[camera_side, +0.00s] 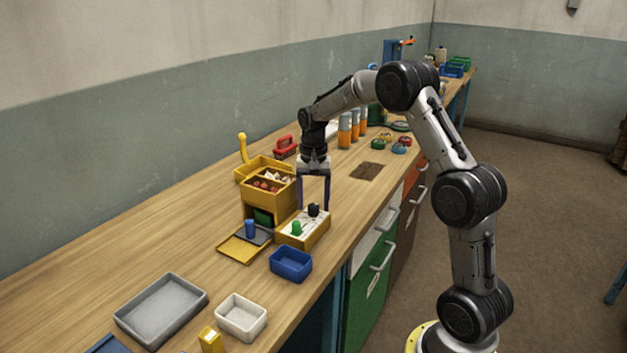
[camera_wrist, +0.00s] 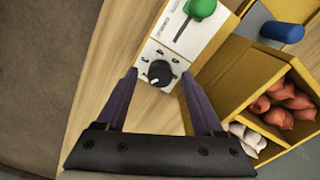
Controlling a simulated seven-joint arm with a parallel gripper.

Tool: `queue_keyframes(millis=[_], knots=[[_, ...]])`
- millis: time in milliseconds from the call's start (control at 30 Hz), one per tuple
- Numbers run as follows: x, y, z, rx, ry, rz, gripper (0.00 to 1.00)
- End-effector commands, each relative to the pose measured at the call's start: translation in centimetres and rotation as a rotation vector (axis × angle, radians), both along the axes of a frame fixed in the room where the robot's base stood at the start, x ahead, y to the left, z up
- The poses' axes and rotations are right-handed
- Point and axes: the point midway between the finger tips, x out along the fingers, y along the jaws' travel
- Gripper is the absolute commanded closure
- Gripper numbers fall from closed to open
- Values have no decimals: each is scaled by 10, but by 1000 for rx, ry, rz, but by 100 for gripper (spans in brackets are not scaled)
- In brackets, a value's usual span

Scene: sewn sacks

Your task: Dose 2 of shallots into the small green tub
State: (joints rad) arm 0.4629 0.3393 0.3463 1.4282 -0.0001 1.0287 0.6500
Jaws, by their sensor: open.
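A yellow dispenser box (camera_side: 283,200) has compartments on top with reddish sacks (camera_side: 268,186) and pale sacks (camera_side: 272,175). The reddish sacks (camera_wrist: 287,105) and pale sacks (camera_wrist: 246,136) also show in the wrist view. A control box (camera_side: 317,232) in front of it has a black knob (camera_wrist: 158,73) and a green lever (camera_wrist: 201,9). My gripper (camera_side: 313,203) is open and points down over the knob, one finger on either side; contact cannot be told. A dark green thing (camera_side: 263,216) sits low in the dispenser's front; I cannot tell whether it is the small green tub.
A blue handle (camera_side: 250,229) stands on a grey slide above a yellow tray (camera_side: 238,250). A blue tub (camera_side: 290,265), a white tub (camera_side: 241,317) and a grey tray (camera_side: 160,309) stand nearer. Orange-banded bottles (camera_side: 344,132) stand behind. Bare wood lies left of the dispenser.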

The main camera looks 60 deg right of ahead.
Motion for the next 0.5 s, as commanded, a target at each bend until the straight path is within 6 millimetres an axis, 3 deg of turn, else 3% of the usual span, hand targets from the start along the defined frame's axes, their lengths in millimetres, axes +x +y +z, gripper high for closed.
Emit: queue_keyframes(millis=[500], knots=[[1,0,103,-3,-6,0,31]])
